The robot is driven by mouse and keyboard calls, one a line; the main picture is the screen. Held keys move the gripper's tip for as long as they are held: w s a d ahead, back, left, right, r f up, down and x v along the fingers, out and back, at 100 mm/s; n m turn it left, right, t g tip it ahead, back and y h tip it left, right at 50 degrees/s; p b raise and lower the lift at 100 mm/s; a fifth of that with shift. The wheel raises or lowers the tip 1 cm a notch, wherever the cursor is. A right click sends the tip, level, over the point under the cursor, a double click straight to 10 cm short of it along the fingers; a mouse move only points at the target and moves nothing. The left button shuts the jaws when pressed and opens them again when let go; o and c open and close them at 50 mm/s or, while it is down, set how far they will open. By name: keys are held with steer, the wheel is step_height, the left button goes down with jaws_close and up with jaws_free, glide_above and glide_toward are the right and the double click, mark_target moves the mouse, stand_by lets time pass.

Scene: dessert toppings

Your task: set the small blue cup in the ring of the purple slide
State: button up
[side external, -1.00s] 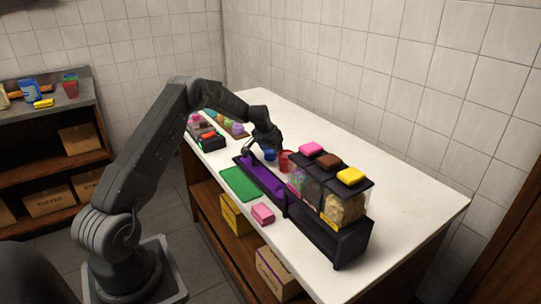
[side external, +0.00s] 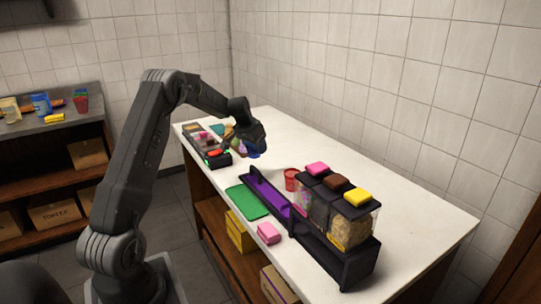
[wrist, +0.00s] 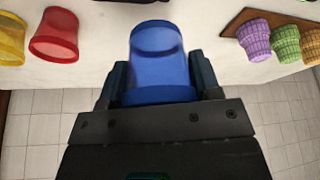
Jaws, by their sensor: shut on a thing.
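The small blue cup (side external: 253,153) is held in my gripper (side external: 250,147), raised above the white counter. In the wrist view the blue cup (wrist: 158,58) sits between the two dark fingers of my gripper (wrist: 157,78), one on each side. The purple slide (side external: 269,195) lies in a long black frame on the counter, lower and to the right of the cup in the side view. The ring of the slide is too small to make out.
A red cup (side external: 291,179) stands beside the slide. Topping bins (side external: 352,224) with coloured lids stand at its right end.

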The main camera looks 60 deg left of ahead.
steer(key=shift+s+a+r, duration=0.3)
steer(key=shift+s+r, duration=0.1)
steer(key=shift+s, duration=0.15)
steer(key=shift+s+a+r, duration=0.3)
steer(key=shift+s+r, duration=0.05)
steer(key=shift+s, duration=0.2)
steer(key=shift+s+r, duration=0.2)
steer(key=shift+s, duration=0.05)
steer(key=s+d+r+m+g+h, duration=0.1)
steer(key=s+d+m+h, duration=0.2)
steer(key=d+m, duration=0.6)
steer(key=s+d+r+m+g+h, duration=0.1)
steer(key=s+d+m+g+h, duration=0.2)
steer(key=d+m, duration=0.55)
steer(key=shift+t, duration=0.7)
steer(key=w+d+f, duration=0.2)
steer(key=d, duration=0.1)
steer(key=w+d+f, duration=0.4)
steer(key=d, duration=0.1)
steer(key=shift+w+d+f, duration=0.2)
steer(key=shift+d+f, duration=0.1)
steer(key=shift+d, duration=0.05)
steer(key=shift+w+d+f, duration=0.3)
steer(key=shift+w+d, duration=0.05)
steer(key=shift+d, duration=0.05)
steer(key=shift+f, duration=2)
steer(key=shift+f, duration=0.1)
